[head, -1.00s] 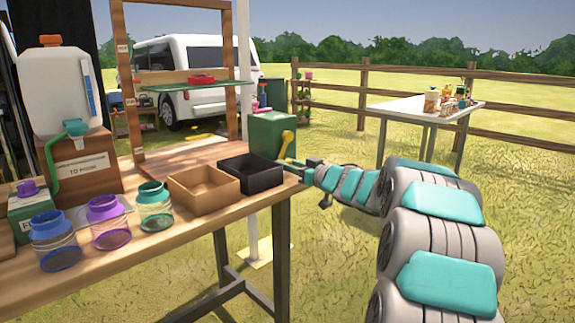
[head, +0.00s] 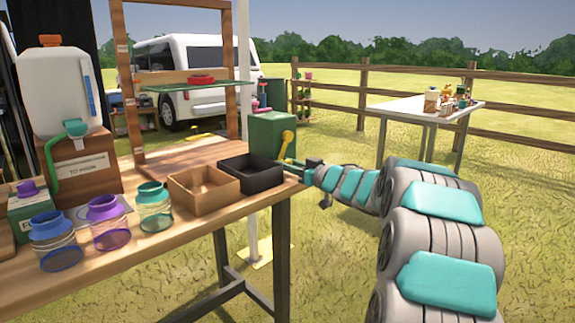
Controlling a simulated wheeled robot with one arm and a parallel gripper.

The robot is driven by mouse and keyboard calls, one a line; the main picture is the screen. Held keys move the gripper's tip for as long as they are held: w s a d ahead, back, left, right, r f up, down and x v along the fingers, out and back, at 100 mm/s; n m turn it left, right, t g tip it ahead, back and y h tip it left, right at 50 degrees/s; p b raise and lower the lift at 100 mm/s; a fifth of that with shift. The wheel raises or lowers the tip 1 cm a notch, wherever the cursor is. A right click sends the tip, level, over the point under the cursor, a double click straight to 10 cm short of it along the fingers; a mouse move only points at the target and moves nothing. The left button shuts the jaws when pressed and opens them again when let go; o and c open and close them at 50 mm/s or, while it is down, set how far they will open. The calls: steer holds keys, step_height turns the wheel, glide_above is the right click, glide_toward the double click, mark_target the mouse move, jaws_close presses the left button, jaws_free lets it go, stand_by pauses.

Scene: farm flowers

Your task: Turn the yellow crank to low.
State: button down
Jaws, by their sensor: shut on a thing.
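The yellow crank (head: 287,139) is on the right side of a green box (head: 264,134) at the far right corner of the wooden bench. Its round yellow knob is at the top, and its arm slopes down from it. My gripper (head: 292,162) is at the end of my outstretched arm, beside the box and at the lower end of the crank. It is small in the view and looks closed on the crank's lower part. The exact contact and any low mark are too small to tell.
A black tray (head: 251,181) and a brown tray (head: 203,205) sit in front of the green box. A wooden frame (head: 137,100) stands behind.

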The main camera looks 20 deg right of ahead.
stand_by(0.4)
